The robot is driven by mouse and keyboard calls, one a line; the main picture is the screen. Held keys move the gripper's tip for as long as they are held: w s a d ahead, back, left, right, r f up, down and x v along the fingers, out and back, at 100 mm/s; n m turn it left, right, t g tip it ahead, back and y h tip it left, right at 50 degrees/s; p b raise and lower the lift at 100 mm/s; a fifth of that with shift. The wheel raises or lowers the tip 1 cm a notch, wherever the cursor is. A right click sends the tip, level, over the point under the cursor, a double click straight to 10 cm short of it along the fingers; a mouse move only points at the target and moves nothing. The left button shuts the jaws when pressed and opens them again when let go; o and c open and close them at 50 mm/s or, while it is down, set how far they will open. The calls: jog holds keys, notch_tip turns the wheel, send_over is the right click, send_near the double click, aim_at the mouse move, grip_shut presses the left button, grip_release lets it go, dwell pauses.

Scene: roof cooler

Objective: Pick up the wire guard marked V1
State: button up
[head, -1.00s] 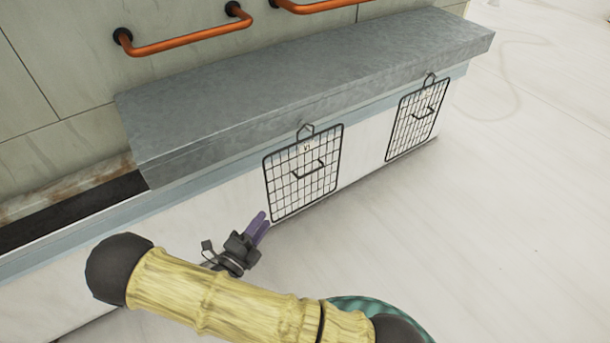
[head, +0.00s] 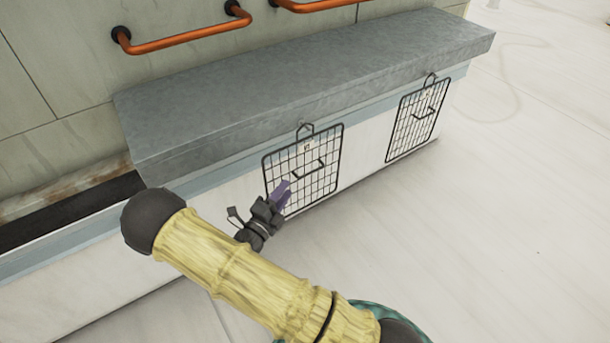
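The wire guard marked V1 (head: 325,178) is a black wire grid with a small pale label near its top, a handle bar in its middle and a loop above. It hangs upright against the white front of the cooler, in the middle of the head view. My gripper (head: 284,188), with purple fingers, is in front of the guard's lower left part and hides some of its wires. The fingers look close together; I cannot tell whether they are apart, or whether they touch the guard. The guard's handle is above and right of the fingertips.
A second wire guard (head: 412,122) hangs to the right on the same front. A grey slab (head: 300,80) overhangs both guards. Orange rails (head: 185,42) are on the wall behind. The pale floor (head: 500,220) at right is clear.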

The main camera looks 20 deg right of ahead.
aim_at(293, 180)
jog(key=b+x, duration=0.1)
jog(key=x, duration=0.4)
jog(key=shift+d, duration=0.1)
jog(key=shift+c, duration=0.2)
grip_shut()
